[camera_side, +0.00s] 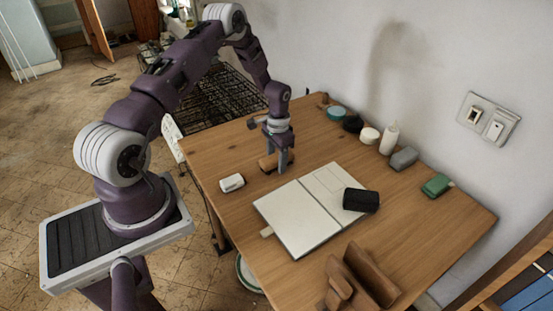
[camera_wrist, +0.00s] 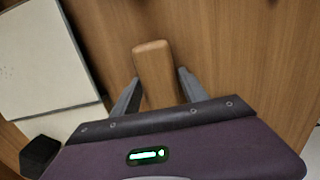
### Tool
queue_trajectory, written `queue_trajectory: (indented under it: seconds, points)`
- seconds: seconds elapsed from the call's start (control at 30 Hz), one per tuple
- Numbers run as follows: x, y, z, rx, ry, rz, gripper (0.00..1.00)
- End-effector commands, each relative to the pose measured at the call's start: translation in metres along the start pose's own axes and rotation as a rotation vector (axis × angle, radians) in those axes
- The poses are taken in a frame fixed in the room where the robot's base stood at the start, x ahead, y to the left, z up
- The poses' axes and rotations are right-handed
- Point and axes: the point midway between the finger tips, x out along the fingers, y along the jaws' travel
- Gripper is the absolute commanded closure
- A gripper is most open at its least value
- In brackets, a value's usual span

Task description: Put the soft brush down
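The soft brush, with a plain tan wooden back, shows in the wrist view (camera_wrist: 153,65) between my two fingers. In the side view the brush (camera_side: 267,164) is at the tabletop, left of the open notebook, partly hidden by a finger. My gripper (camera_side: 281,163) points straight down over it; its fingertips also show in the wrist view (camera_wrist: 159,76), one on each side of the brush. The fingers are close to its sides, and I cannot tell whether they press on it. Its bristles are hidden, and I cannot tell whether it rests on the wood.
An open notebook (camera_side: 291,218) with a black block (camera_side: 361,201) lies to the right. A small white object (camera_side: 231,183) is close on the left. Several items, including a white bottle (camera_side: 389,138), line the wall side. A brown wooden holder (camera_side: 358,280) stands in front.

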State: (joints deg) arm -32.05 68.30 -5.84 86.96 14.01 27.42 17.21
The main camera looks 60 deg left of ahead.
Motion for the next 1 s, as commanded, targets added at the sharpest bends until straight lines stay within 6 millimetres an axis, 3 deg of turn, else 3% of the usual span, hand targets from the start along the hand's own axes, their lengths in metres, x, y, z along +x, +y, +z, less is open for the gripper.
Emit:
queue_trajectory:
  seconds: [0.4, 0.47, 0.7, 1.0]
  points:
    - [-0.008, 0.0, 0.0, 0.0, 0.002, -0.001, 0.37]
    - [-0.019, -0.001, -0.001, 0.0, 0.004, -0.002, 0.37]
    - [-0.085, -0.001, -0.001, 0.0, 0.004, -0.002, 0.37]
    - [-0.136, 0.005, 0.0, 0.003, 0.01, -0.009, 0.37]
